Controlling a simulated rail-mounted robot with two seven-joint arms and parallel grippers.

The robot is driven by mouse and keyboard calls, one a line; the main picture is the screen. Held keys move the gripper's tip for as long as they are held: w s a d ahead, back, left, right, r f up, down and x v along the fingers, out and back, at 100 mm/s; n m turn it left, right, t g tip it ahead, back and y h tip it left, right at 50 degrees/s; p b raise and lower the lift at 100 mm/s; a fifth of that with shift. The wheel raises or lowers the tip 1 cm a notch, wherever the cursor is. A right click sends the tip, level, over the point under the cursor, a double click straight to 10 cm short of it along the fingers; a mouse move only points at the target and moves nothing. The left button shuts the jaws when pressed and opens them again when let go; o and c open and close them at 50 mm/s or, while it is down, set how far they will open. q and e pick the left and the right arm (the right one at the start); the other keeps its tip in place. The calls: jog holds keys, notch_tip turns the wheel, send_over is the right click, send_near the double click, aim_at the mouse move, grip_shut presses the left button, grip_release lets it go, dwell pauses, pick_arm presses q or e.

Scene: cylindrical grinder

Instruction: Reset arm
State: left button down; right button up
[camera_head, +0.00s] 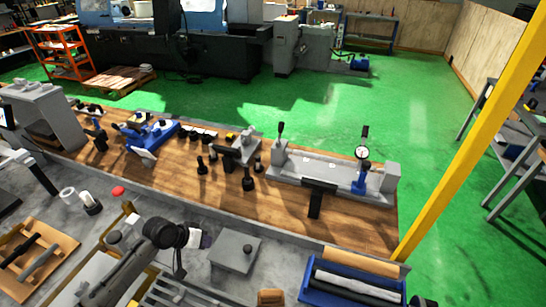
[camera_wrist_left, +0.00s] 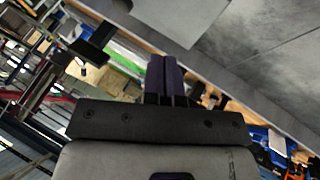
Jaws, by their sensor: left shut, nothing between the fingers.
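My left arm (camera_head: 130,262) comes in from the lower left of the head view, low over the grey machine top. My left gripper (camera_head: 205,241) points right, just left of a grey block with a small knob (camera_head: 236,251). In the left wrist view, the two dark fingers (camera_wrist_left: 168,75) are pressed together with nothing between them. I cannot tell from the head view whether the gripper touches the block. My right gripper is not in view.
A wooden bench (camera_head: 190,180) holds a gauge fixture with a dial (camera_head: 362,152), black stands and a blue fixture (camera_head: 150,135). A blue tray (camera_head: 350,285) is at lower right, a wooden tray (camera_head: 35,262) at lower left. A yellow post (camera_head: 470,130) rises at right.

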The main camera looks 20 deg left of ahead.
pick_arm(q)
notch_tip(320, 180, up, 8)
jog(key=s+m+t+y, duration=0.1)
jog(key=m+y, duration=0.4)
jog(key=s+d+r+t+y, duration=0.1)
jog(key=s+d+r+t, duration=0.1)
jog(key=s+d, duration=0.4)
jog(key=s+d+f+n+g, duration=0.1)
jog(key=s+f, duration=0.3)
jog(key=s, duration=0.5)
jog(key=s+d+f+g, duration=0.2)
jog(key=s+f, duration=0.2)
jog(key=s, duration=0.5)
jog(key=s+d+f+n+g+h, duration=0.1)
jog(key=s+f, duration=0.4)
jog(key=s, duration=0.5)
jog(key=shift+d+f+n+g, duration=0.1)
jog(key=shift+d+n+g, duration=0.2)
jog(key=shift+d+g, duration=0.3)
notch_tip(320, 180, up, 14)
jog(key=p, duration=1.4)
jog(key=shift+w+r, duration=0.25)
jog(key=shift+w, duration=0.1)
jog(key=shift+d, duration=0.1)
